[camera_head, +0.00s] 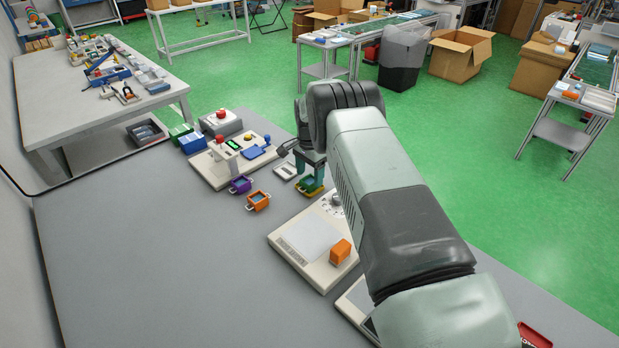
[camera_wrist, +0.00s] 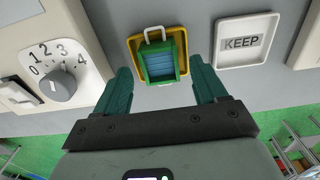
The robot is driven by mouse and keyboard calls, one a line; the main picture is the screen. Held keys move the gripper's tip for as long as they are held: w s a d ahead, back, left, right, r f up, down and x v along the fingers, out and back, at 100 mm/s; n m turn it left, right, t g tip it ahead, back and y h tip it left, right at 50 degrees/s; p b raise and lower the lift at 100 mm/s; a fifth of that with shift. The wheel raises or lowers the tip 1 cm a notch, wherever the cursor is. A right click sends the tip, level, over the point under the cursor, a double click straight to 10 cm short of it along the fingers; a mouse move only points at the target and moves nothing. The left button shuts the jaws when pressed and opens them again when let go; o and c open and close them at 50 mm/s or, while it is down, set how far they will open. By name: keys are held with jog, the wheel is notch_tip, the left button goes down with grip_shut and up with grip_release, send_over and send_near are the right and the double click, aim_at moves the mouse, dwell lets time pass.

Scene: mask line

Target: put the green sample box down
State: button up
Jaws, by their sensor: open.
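The green sample box (camera_wrist: 161,66), with blue contents and a pale handle, sits over a yellow-rimmed square tray (camera_wrist: 134,46) in the wrist view. In the head view the green box (camera_head: 309,187) shows low at the table's surface, partly hidden by my gripper. My gripper (camera_wrist: 160,84) is open. Its two dark green fingers stand on either side of the box, with visible gaps in the wrist view. My gripper (camera_head: 311,172) also shows above the box in the head view.
A white tray marked KEEP (camera_wrist: 244,60) lies beside the yellow one. A dial device (camera_wrist: 30,75) is on the other side. Purple (camera_head: 240,184) and orange (camera_head: 258,200) boxes stand nearby on the table. A button panel (camera_head: 213,171) stands behind them. The table's left front is clear.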

notch_tip(320, 180, up, 10)
jog(key=r, duration=0.1)
notch_tip(320, 180, up, 14)
jog(key=r+n+t, duration=0.1)
jog(key=n, duration=0.1)
send_over(310, 180)
jog(key=s+d, duration=0.3)
jog(key=s, duration=0.1)
jog(key=s+d+r+n+t, duration=0.1)
jog(key=s+d+r, duration=0.1)
jog(key=s+r, duration=0.45)
jog(key=s+d+r+n+t, duration=0.1)
jog(key=s+d+r+n, duration=0.15)
jog(key=s+r, duration=0.4)
jog(key=s+d+n+t, duration=0.1)
jog(key=s+d+n, duration=0.1)
jog(key=s, duration=1.1)
jog(key=s+d+r+n+t, duration=0.1)
jog(key=s+d+n, duration=0.1)
jog(key=s, duration=1.2)
jog(key=shift+d+r+t, duration=0.2)
jog(key=shift+d+t, duration=0.1)
jog(key=shift+d, duration=0.15)
